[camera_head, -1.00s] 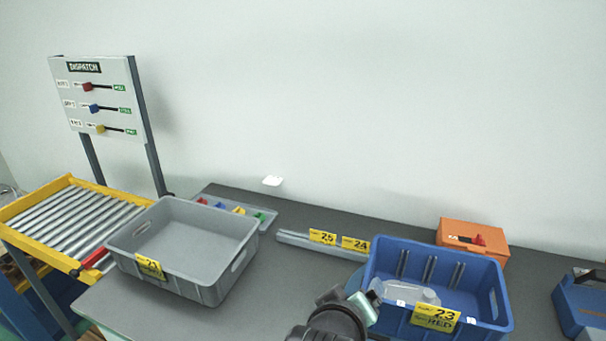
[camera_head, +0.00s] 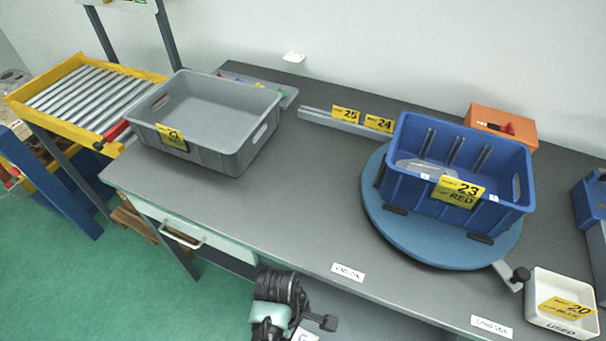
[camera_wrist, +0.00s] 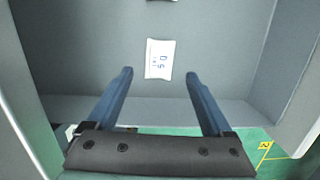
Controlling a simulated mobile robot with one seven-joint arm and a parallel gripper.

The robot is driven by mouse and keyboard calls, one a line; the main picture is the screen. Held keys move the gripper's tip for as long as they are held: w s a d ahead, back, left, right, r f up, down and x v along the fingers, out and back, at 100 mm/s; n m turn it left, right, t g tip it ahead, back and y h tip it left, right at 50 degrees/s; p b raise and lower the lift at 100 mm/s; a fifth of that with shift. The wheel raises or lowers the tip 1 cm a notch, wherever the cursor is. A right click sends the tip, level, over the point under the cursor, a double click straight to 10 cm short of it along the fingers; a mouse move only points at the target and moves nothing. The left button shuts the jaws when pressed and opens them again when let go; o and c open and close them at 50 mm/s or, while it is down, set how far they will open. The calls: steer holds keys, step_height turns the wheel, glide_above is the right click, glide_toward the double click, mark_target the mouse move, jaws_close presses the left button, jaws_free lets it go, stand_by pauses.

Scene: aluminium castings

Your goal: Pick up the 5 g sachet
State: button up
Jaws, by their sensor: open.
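A small white sachet (camera_wrist: 159,59) with blue print lies flat on a grey surface in the wrist view. The print looks like a 5 with another character, seen turned around. My gripper (camera_wrist: 158,80) is open, and its two blue fingers point toward the sachet, one on each side of its line; nothing is between them. The sachet appears ahead of the fingertips. Part of a second white piece (camera_wrist: 162,1) is cut off at the top edge. In the head view, my wrist hangs at the table's front edge and the sachet does not show.
Grey walls (camera_wrist: 290,60) flank the sachet in the wrist view. In the head view, a blue bin (camera_head: 400,190) stands on a round blue turntable (camera_head: 440,232), with a grey bin (camera_head: 215,155) at left and a white tray (camera_head: 540,300) at right. A drawer (camera_head: 190,232) is under the table.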

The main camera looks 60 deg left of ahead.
mark_target(302, 339)
steer(key=shift+w+d+f, duration=0.1)
steer(key=shift+d+f, duration=0.1)
steer(key=shift+f, duration=1.15)
steer(key=shift+w+d+f, duration=0.1)
steer(key=shift+d+f, duration=0.05)
steer(key=shift+f, duration=1.2)
steer(key=shift+c, duration=0.2)
